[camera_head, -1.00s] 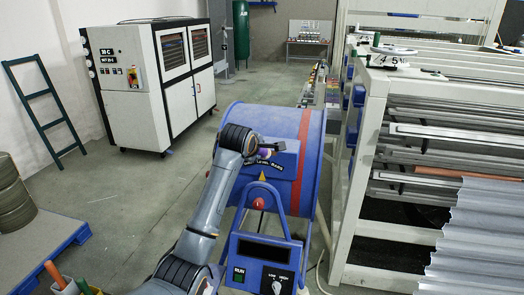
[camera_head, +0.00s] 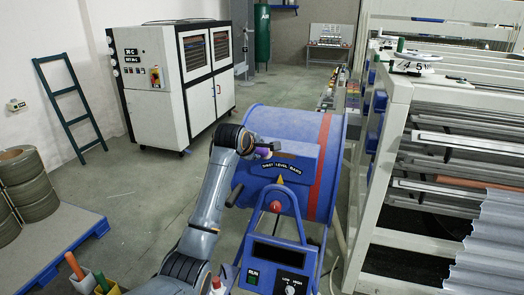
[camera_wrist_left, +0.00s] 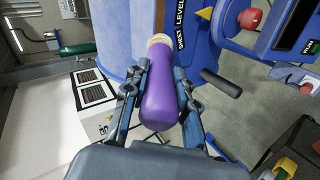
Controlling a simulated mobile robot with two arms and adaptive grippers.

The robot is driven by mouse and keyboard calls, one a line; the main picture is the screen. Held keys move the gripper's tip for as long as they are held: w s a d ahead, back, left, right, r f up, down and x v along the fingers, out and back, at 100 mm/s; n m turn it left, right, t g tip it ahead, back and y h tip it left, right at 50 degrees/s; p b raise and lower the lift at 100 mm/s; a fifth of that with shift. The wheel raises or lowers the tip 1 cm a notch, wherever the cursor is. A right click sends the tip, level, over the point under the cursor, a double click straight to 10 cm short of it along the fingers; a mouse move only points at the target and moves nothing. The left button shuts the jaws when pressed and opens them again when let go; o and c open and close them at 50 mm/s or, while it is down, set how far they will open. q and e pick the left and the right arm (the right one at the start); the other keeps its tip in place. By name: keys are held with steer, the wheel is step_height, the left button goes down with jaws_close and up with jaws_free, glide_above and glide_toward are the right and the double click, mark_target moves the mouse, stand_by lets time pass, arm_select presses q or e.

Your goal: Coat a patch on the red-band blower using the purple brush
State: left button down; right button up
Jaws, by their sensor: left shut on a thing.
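My left gripper (camera_head: 262,149) is at the drum's left front, left of the red band. It is shut on the purple brush (camera_head: 266,153). In the left wrist view the gripper (camera_wrist_left: 160,70) clasps the brush's thick purple handle (camera_wrist_left: 160,100). The brush's pale collar points at the blue drum (camera_wrist_left: 115,22); its bristles cannot be made out, nor whether they touch. My right gripper is not in view.
A white rack (camera_head: 385,180) with metal sheets stands close on the right. Orange (camera_head: 74,265) and green (camera_head: 101,280) handles stand in holders at bottom left, near a blue-edged pallet (camera_head: 75,240). A white cabinet (camera_head: 155,110) stands behind.

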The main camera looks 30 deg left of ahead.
arm_select(q)
steer(key=shift+s+d, duration=0.1)
steer(key=shift+s+d, duration=0.2)
steer(key=shift+s, duration=0.4)
steer(key=shift+s+d, duration=0.25)
steer(key=shift+s, duration=0.85)
steer(key=shift+s+d, duration=0.2)
steer(key=shift+s, duration=0.95)
steer(key=s, duration=0.2)
steer(key=shift+s+d, duration=0.35)
steer(key=shift+s, duration=0.05)
steer(key=shift+d+f, duration=0.1)
